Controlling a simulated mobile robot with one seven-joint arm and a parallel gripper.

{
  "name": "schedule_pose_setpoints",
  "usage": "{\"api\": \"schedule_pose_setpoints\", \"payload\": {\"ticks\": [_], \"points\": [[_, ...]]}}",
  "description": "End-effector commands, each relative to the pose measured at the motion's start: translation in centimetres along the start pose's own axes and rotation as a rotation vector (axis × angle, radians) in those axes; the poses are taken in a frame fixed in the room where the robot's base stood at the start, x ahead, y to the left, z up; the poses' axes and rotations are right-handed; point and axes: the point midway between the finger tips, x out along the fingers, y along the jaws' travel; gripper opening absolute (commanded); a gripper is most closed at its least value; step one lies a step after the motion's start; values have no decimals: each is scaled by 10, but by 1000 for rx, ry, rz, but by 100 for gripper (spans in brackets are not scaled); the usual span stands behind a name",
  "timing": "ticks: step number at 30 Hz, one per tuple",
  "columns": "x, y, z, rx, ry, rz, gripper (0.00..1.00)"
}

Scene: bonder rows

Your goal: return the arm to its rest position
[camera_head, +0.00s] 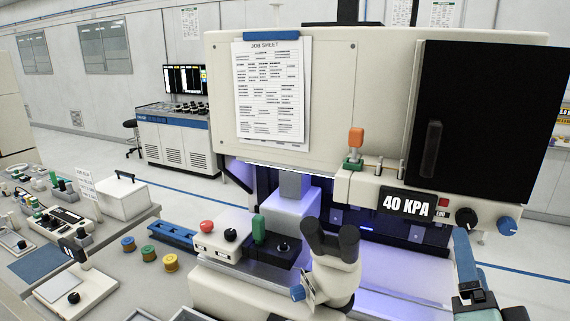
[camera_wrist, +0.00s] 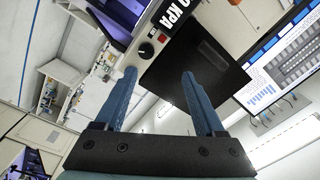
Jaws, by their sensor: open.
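My gripper (camera_wrist: 158,76) is open and empty in the wrist view. Its two blue fingers stand well apart, with nothing between them. In the head view my gripper (camera_head: 463,236) shows at the lower right, seen side-on, in front of the bonder machine. Its blue fingers point up, just below the panel knobs, and overlap in this view. Whether they touch the machine cannot be told. The rest of my arm is mostly outside the head view.
The bonder machine (camera_head: 385,75) fills the centre and right, with a dark door (camera_head: 480,110), "40 KPA" display (camera_head: 408,205) and knobs. Microscope eyepieces (camera_head: 330,240) stick out left of my gripper. A cluttered bench (camera_head: 145,222) stands at left. Open floor (camera_head: 185,195) lies behind it.

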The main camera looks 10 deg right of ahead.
Motion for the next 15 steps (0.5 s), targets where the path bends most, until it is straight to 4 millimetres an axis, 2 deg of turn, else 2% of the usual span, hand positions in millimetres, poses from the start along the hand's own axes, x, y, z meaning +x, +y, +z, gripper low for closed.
{"api": "schedule_pose_setpoints", "payload": {"ticks": [4,7,9,12,15], "points": [[-8,-87,15,-164,19,-188,72],[-28,-162,24,-313,70,-353,72],[-49,-211,29,-411,124,-465,72],[-84,-271,32,-531,219,-605,72],[-118,-313,32,-620,315,-707,72]]}}
